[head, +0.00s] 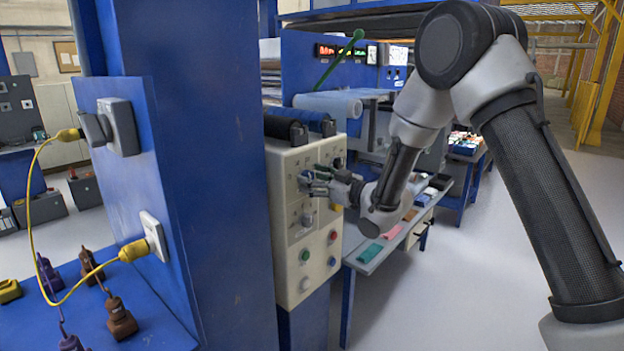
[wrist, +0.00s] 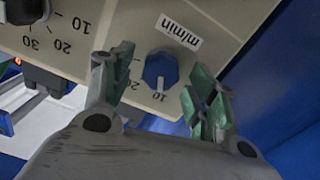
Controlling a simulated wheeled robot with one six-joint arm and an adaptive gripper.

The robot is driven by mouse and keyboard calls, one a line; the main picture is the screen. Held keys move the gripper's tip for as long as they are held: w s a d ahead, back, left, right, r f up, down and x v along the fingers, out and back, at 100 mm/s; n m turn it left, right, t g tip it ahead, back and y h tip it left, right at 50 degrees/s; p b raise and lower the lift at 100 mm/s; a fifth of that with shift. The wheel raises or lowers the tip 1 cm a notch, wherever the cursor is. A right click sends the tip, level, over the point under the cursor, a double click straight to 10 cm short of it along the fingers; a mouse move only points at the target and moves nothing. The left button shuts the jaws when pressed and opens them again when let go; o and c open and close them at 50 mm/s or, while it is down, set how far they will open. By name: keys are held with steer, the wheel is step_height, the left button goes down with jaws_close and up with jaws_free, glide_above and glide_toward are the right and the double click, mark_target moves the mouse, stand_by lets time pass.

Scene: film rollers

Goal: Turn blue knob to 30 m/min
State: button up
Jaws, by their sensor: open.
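The blue knob (wrist: 161,70) sits on the cream control panel in the wrist view, below a white "m/min" label (wrist: 179,31). A pale mark on its face points toward the bottom of the picture, near the printed "10"; its exact reading is too small to tell. My gripper (wrist: 158,88) is open, one green-padded finger on each side of the knob, with visible gaps and no clear contact. In the head view my gripper (head: 314,183) is at the panel's front face (head: 287,226), and I cannot make out the blue knob there.
A black knob (wrist: 25,10) with its own printed scale is at the upper left of the wrist view. Red (head: 333,236) and green (head: 305,255) buttons are low on the panel. A blue post (head: 210,120) stands left of the panel. Open floor lies at the right.

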steer(key=shift+w+a, duration=0.25)
steer(key=shift+a, duration=0.15)
steer(key=c, duration=1)
steer(key=shift+c, duration=0.2)
